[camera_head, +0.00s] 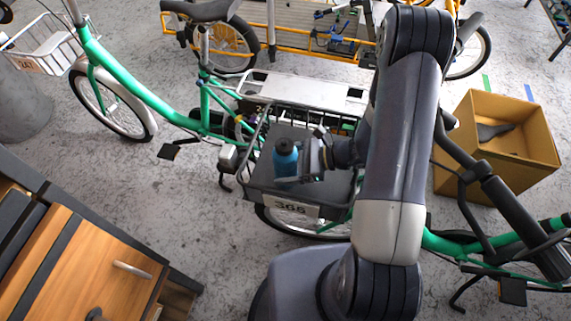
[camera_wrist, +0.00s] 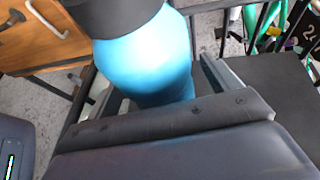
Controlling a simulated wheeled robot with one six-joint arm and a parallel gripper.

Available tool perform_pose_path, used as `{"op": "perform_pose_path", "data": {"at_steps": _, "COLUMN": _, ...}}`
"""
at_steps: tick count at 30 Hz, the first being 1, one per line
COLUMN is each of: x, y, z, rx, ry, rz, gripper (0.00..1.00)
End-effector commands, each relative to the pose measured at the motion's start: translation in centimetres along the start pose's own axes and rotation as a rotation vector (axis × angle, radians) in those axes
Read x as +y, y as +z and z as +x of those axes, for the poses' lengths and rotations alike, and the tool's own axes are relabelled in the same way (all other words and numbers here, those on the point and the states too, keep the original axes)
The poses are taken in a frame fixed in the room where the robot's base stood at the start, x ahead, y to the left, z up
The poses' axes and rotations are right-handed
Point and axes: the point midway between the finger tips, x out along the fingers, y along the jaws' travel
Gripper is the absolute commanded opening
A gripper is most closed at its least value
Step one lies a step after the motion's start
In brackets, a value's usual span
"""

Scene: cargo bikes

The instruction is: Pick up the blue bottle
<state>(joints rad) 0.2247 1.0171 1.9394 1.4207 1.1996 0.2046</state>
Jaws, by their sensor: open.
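The blue bottle (camera_head: 285,161) has a black cap and stands upright in a black bike basket (camera_head: 262,189) with a "368" plate. My gripper (camera_head: 305,160) is at the bottle's right side, low in the basket. In the wrist view the blue bottle (camera_wrist: 150,62) fills the upper middle, its dark cap cut off by the top edge. My gripper (camera_wrist: 155,88) is open, with a finger on each side of the bottle. Whether the fingers touch it cannot be told. The bottle's lower end is partly hidden by the gripper body.
A green bike (camera_head: 150,92) with a silver rack stands behind the basket. A cardboard box (camera_head: 490,165) is on the floor at right. A wooden cabinet (camera_head: 75,265) is at lower left. Bare floor (camera_head: 190,225) lies between the cabinet and the basket.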

Motion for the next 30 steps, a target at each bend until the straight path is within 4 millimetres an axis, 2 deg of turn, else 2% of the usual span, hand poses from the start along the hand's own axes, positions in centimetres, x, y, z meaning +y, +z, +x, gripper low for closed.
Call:
{"op": "perform_pose_path", "data": {"at_steps": 3, "x": 0.02, "y": 0.0, "z": 0.73, "rx": 0.001, "ry": 0.001, "rz": 0.0, "gripper": 0.84}}
{"op": "perform_pose_path", "data": {"at_steps": 11, "x": -0.02, "y": -0.02, "z": 0.79, "rx": 0.001, "ry": -0.001, "rz": 0.0, "gripper": 0.83}}
{"op": "perform_pose_path", "data": {"at_steps": 27, "x": -0.02, "y": 0.0, "z": 0.76, "rx": 0.001, "ry": -0.001, "rz": 0.0, "gripper": 0.39}}
{"op": "perform_pose_path", "data": {"at_steps": 30, "x": -0.02, "y": 0.01, "z": 0.76, "rx": 0.0, "ry": -0.001, "rz": 0.0, "gripper": 0.35}}
